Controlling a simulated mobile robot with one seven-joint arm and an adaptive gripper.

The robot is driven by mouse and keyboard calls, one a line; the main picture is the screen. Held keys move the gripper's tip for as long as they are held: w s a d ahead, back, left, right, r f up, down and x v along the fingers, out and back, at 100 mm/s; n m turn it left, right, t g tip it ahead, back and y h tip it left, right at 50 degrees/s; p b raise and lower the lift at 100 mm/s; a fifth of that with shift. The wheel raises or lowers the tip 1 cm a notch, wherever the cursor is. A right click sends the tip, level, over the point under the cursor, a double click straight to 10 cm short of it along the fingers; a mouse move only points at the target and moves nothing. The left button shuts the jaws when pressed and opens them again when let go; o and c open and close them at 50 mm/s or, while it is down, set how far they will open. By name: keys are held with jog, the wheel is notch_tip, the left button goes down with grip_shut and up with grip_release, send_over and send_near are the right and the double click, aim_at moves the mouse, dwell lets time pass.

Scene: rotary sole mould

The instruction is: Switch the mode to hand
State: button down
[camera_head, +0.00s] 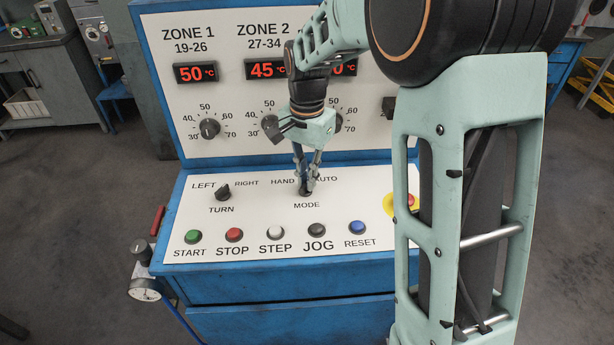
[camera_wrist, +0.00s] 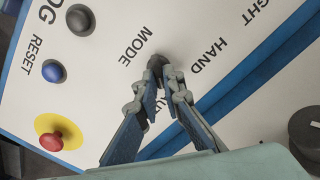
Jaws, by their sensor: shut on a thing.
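The black MODE knob (camera_head: 306,192) sits on the sloping white panel (camera_head: 365,220), between the HAND label on its left and the AUTO label on its right. My gripper (camera_head: 305,182) reaches down from above and is shut on this knob. In the wrist view the two fingertips (camera_wrist: 163,80) close around the knob (camera_wrist: 156,62), whose dark top shows between them. The fingers hide most of the knob, so I cannot tell which label it points to. The AUTO label is partly covered by a finger in the wrist view.
The black TURN knob (camera_head: 223,192) stands to the left. A row of buttons lies in front: START (camera_head: 192,236), STOP (camera_head: 235,234), STEP (camera_head: 275,232), JOG (camera_head: 317,229) and RESET (camera_head: 357,227). A red emergency button (camera_head: 409,201) is at right, partly behind my arm. Temperature dials (camera_head: 209,128) are above.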

jog(key=n, duration=0.3)
jog(key=n+p, duration=0.1)
jog(key=n, duration=0.2)
jog(key=shift+a+n, duration=0.2)
jog(key=shift+n, duration=0.2)
jog(key=n+p, duration=0.1)
jog(key=n, duration=0.2)
jog(key=shift+a, duration=0.1)
jog(key=shift+a+n, duration=0.1)
jog(key=shift+n, duration=1.8)
jog(key=c, duration=2.1)
grip_release()
jog(key=shift+r, duration=0.1)
